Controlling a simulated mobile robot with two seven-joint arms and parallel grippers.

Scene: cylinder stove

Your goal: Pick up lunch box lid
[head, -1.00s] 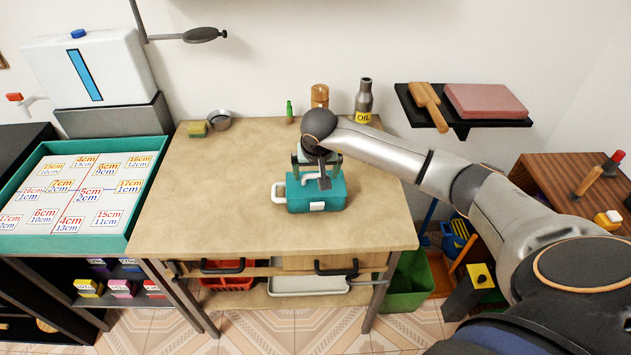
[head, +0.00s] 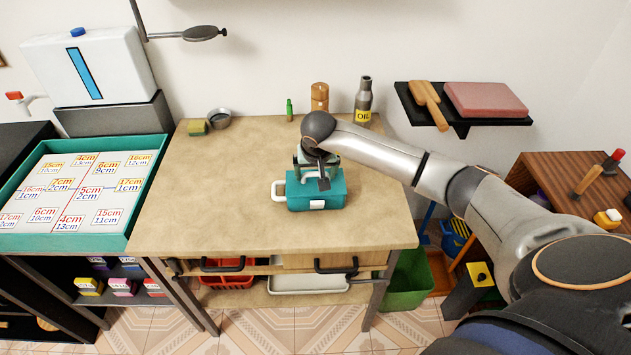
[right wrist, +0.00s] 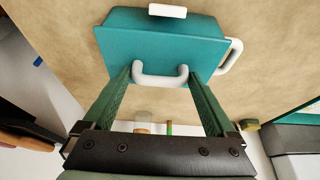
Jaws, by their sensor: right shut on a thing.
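The teal lunch box (head: 300,204) stands on the wooden table, with a white handle on its left side and a white latch in front. Its teal lid (right wrist: 125,46) is on the box in the right wrist view. My right gripper (head: 322,180) is over the box and shut on the white lid handle (right wrist: 160,79), with one finger at each end of it. In the head view, my gripper hides much of the lid. My left gripper is out of view.
The table (head: 210,190) is clear around the box. At its back stand a sponge (head: 197,128), a metal bowl (head: 219,119), a small green bottle (head: 289,110), a wooden jar (head: 320,97) and an oil bottle (head: 364,100). A wall shelf (head: 460,124) is at right.

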